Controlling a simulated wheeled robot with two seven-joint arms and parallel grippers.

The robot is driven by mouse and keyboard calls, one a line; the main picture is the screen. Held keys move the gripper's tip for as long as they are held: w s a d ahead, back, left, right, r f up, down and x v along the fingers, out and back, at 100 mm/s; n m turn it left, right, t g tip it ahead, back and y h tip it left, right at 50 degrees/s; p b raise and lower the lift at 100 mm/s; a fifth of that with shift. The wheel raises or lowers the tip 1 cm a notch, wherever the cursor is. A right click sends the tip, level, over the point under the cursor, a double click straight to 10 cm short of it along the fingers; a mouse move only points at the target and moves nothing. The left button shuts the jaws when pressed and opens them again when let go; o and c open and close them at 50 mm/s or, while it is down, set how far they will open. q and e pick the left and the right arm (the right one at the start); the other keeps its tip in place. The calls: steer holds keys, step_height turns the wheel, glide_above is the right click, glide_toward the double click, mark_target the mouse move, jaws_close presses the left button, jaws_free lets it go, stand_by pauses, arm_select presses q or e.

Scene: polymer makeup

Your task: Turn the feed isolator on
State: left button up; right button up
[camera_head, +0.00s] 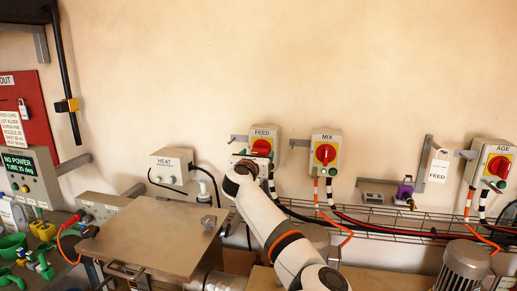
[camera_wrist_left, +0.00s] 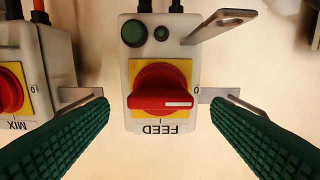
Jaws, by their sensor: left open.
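The feed isolator (camera_head: 265,133) is a pale wall box marked FEED with a red rotary handle (camera_head: 262,147) on a yellow plate. In the left wrist view the box (camera_wrist_left: 141,68) appears upside down. Its red handle (camera_wrist_left: 160,88) lies crosswise, with the white mark toward 0; the I mark is at a right angle to it. My left gripper (camera_head: 250,163) is in front of the box and covers its lower part in the head view. Its green fingers (camera_wrist_left: 159,100) are open, one on each side of the handle, with nothing between them. My right gripper is out of view.
The MIX isolator (camera_head: 326,140) and AGE isolator (camera_head: 491,168) are to the right. A HEAT box (camera_head: 172,163) is left. Metal brackets stick out beside the boxes. A cable tray (camera_head: 370,219) runs below. A FEED tag (camera_head: 438,170) and a purple padlock (camera_head: 405,188) are further right.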

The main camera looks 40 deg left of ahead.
mark_target(260, 150)
arm_select(q)
steer(key=shift+p+x, duration=0.3)
steer(key=shift+x, duration=1)
steer(key=c, duration=1)
